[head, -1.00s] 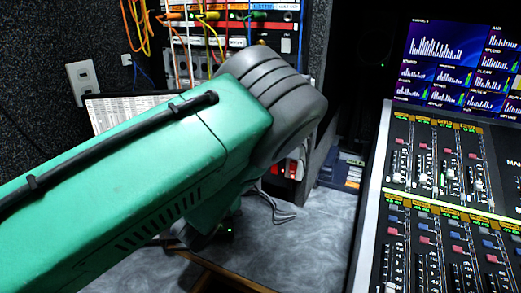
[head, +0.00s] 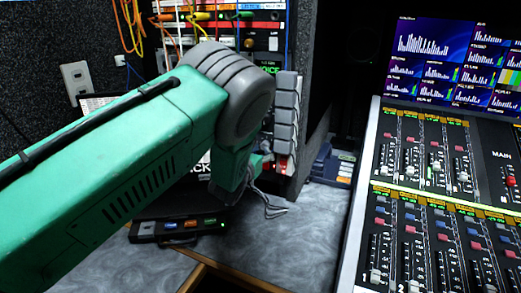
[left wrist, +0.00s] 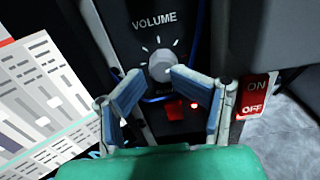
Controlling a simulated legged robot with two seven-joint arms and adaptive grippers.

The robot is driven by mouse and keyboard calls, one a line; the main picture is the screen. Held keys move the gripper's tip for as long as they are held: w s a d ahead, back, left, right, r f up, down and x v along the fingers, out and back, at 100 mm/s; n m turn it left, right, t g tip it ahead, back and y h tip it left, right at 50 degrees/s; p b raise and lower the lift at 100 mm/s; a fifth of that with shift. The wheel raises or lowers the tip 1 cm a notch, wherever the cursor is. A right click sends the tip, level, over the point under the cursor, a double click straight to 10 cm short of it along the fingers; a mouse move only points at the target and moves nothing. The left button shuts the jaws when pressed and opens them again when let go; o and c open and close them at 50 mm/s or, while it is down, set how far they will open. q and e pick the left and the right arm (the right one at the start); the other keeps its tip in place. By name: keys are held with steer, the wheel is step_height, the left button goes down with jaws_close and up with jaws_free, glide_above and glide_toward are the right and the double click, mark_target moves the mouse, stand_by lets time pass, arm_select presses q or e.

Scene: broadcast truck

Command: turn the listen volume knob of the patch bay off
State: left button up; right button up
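The patch bay rack (head: 265,42) stands behind my left arm in the head view, which hides its lower part. In the left wrist view the round grey volume knob (left wrist: 160,66) sits on a dark panel under the word VOLUME, with white tick marks around it. My left gripper (left wrist: 155,77) is open, with its two blue-grey fingertips just below the knob, one toward each side. I cannot tell whether they touch it. In the head view the left gripper's fingers are hidden behind my arm. My right gripper is in no view.
A red ON/OFF switch (left wrist: 254,97) is right of the gripper. Cables (head: 135,25) hang at upper left. A mixing console (head: 440,190) fills the right. A black box with coloured buttons (head: 180,229) lies on the grey desk (head: 285,250), whose front middle is clear.

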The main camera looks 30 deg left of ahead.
arm_select(q)
steer(key=shift+w+d+r, duration=0.3)
steer(key=shift+w+d, duration=0.2)
steer(key=shift+d, duration=0.25)
steer(key=shift+s+r, duration=0.1)
steer(key=c, duration=0.3)
steer(key=shift+a, duration=0.4)
steer(key=c, duration=0.3)
steer(key=shift+s+a, duration=0.15)
steer(key=shift+a, duration=0.3)
steer(key=shift+c, duration=0.4)
steer(key=shift+d+f, duration=0.2)
steer(key=shift+d, duration=0.15)
jaws_close()
steer(key=shift+a, duration=0.1)
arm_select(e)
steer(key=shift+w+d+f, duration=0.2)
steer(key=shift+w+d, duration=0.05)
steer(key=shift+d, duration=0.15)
arm_select(q)
steer(key=shift+a+f, duration=0.1)
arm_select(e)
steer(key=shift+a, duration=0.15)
